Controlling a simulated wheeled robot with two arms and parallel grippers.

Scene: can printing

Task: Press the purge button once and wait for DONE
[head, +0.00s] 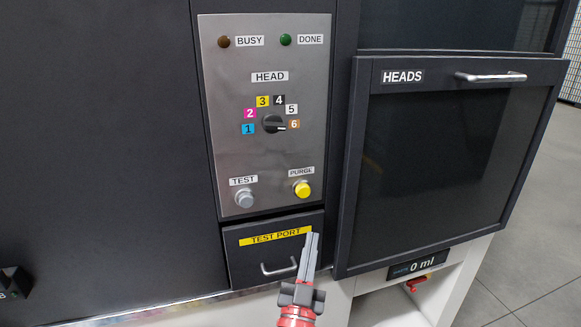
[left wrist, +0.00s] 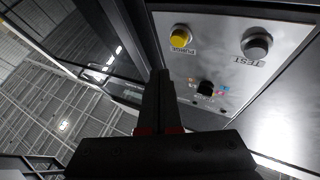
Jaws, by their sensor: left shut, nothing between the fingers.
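The yellow PURGE button (head: 302,189) is at the lower right of the grey control panel (head: 232,100). It also shows in the left wrist view (left wrist: 180,37), at the top. My left gripper (head: 311,238) is shut and empty, its fingers pointing up. In the head view its tips appear below the button, in front of the test port drawer (head: 240,262). In the left wrist view the fingertips (left wrist: 160,74) appear below the button, apart from it. The DONE lamp (head: 286,40) is dark green and the BUSY lamp (head: 224,42) dark brown; both look unlit. My right gripper is out of view.
The grey TEST button (head: 244,199) is left of PURGE. The HEAD knob (head: 272,124) points toward 6. The HEADS door (head: 440,160) with its handle (head: 491,77) juts out at the right. A display (head: 420,265) reads 0 ml. The drawer handle (head: 279,269) protrudes beside my gripper.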

